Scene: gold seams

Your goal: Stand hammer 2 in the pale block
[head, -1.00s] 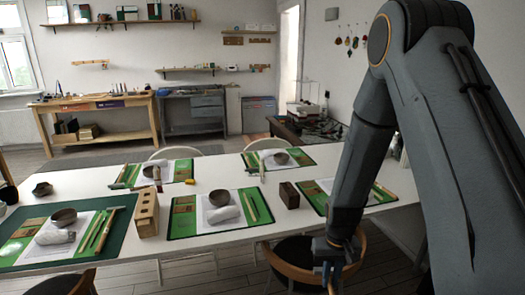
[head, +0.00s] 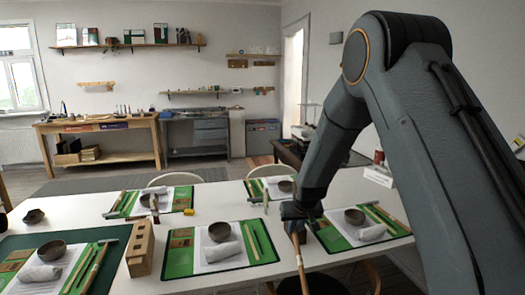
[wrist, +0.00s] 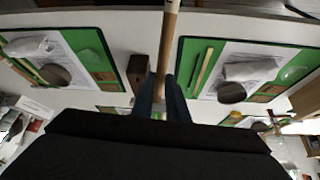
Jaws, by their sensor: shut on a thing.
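My gripper (head: 294,212) is shut on a long pale wooden handle (head: 301,264), held over the table's near edge and hanging down below the fingers. In the wrist view the handle (wrist: 168,45) runs between the fingers toward the top edge. I take it for hammer 2; no number or hammer head can be made out. The pale block (head: 139,252), tan wood with holes, stands upright on the white table, left of my gripper and well apart from it. A tan block at the right edge of the wrist view (wrist: 308,98) seems to be the same one.
A mat with a bowl (head: 219,232) and rolled cloth lies between the block and my gripper. A dark block (wrist: 138,70) stands near the handle. A chair (head: 315,284) is below the near edge.

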